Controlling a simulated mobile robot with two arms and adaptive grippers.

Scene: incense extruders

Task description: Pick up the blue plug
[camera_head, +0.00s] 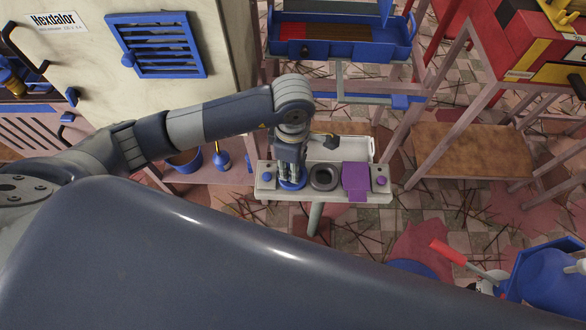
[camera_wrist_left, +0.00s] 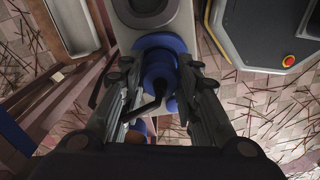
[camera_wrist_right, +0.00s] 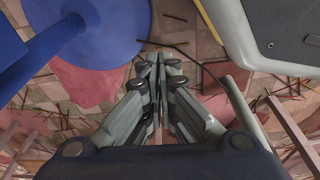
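The blue plug (camera_head: 292,184) stands on the narrow light-coloured console (camera_head: 318,197), at its left part. In the left wrist view the plug (camera_wrist_left: 160,70) is a stepped round blue piece between my left fingers. My left gripper (camera_head: 290,172) points down over it, with its fingers (camera_wrist_left: 158,72) apart, one on each side. Whether they touch the plug is hard to see. My right gripper (camera_wrist_right: 157,65) is shut and empty, away from the console; the head view does not show it.
A dark ring-shaped seat (camera_head: 325,178) and a purple block (camera_head: 356,181) sit right of the plug on the console. A white tray (camera_head: 345,150) is behind it. A blue round disc (camera_wrist_right: 110,30) and a grey panel (camera_wrist_right: 275,35) are near my right gripper.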

